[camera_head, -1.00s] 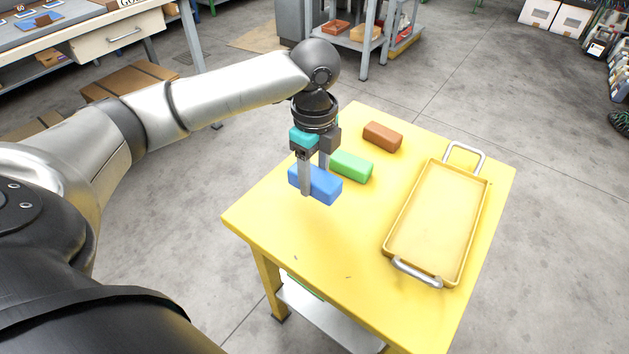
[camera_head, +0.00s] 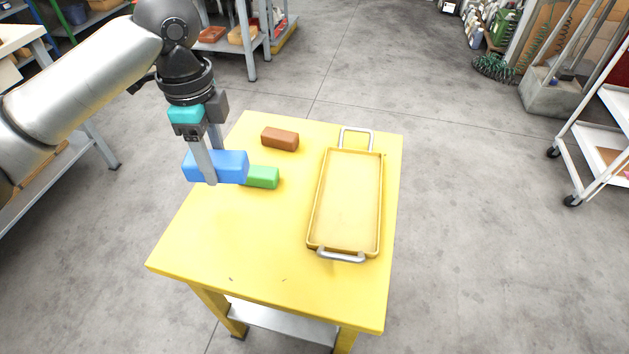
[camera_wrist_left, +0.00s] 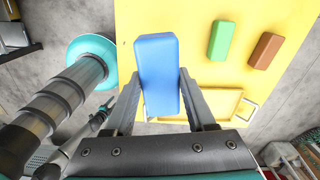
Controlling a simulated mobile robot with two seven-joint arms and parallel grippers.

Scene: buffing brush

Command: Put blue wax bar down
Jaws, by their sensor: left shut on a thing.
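The blue wax bar (camera_head: 228,166) is held in my left gripper (camera_head: 211,168), whose fingers are shut on its sides. The bar appears raised above the left side of the yellow table (camera_head: 230,238). In the left wrist view the blue bar (camera_wrist_left: 158,72) sits between the two fingers (camera_wrist_left: 162,98). A green bar (camera_head: 263,177) lies on the table behind the blue one and is partly hidden by it in the head view. A brown bar (camera_head: 280,139) lies near the table's far edge. My right gripper is not in view.
A yellow tray (camera_head: 312,215) with metal handles lies on the right part of the table. The front left of the tabletop is clear. A white cart (camera_head: 592,140) stands off to the right, and a grey shelf unit (camera_head: 250,62) stands behind.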

